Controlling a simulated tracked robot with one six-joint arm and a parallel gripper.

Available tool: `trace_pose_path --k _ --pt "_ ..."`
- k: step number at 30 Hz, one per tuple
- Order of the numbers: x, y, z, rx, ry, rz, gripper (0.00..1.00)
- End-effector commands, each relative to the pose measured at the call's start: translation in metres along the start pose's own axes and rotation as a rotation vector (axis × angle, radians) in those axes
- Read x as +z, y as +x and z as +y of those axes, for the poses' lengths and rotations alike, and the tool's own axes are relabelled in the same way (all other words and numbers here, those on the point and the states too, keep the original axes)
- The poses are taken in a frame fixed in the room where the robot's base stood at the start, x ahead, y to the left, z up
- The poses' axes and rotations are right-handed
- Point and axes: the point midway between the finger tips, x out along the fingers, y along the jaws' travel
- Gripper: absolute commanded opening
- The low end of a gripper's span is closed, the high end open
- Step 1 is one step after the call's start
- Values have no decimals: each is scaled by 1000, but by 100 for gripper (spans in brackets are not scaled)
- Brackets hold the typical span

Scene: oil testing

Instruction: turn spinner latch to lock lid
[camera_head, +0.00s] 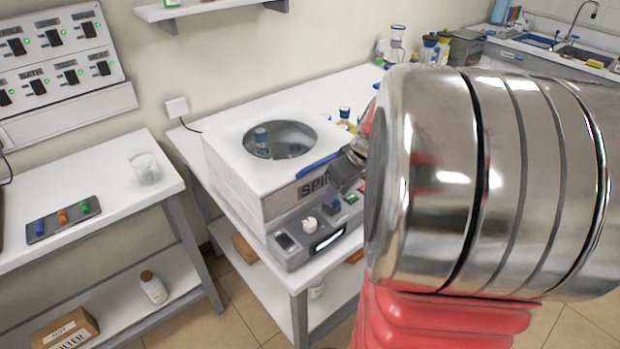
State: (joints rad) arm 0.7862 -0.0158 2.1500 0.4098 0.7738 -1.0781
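The spinner (240,175) is a white box on the white table, with a round window (292,140) in its closed-looking lid and a blue-capped item visible inside. A blue bar (318,166), which looks like the latch, lies along the lid's front right edge. Below it are a white knob (310,225) and green and red buttons (350,199). My gripper (347,168) is at the front right of the spinner, close to the right end of the blue bar. My large metal arm link hides most of it. I cannot tell whether the fingers touch the bar or how far apart they are.
A left table holds a glass beaker (145,168) and a dark tray (62,219) with coloured caps. A switch panel (62,55) is on the wall. Bottles (398,40) and a sink (570,55) are at the back right. My arm fills the right side.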

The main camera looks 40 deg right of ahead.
Motion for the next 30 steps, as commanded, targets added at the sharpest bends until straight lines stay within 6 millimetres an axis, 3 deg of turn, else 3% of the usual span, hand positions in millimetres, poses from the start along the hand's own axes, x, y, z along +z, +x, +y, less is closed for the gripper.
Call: trace_pose_path --k 6,15,30 --pt "0 18 -1 -2 1 0 31" --pt "0 20 0 0 1 0 31" --pt "0 20 0 0 1 0 0"
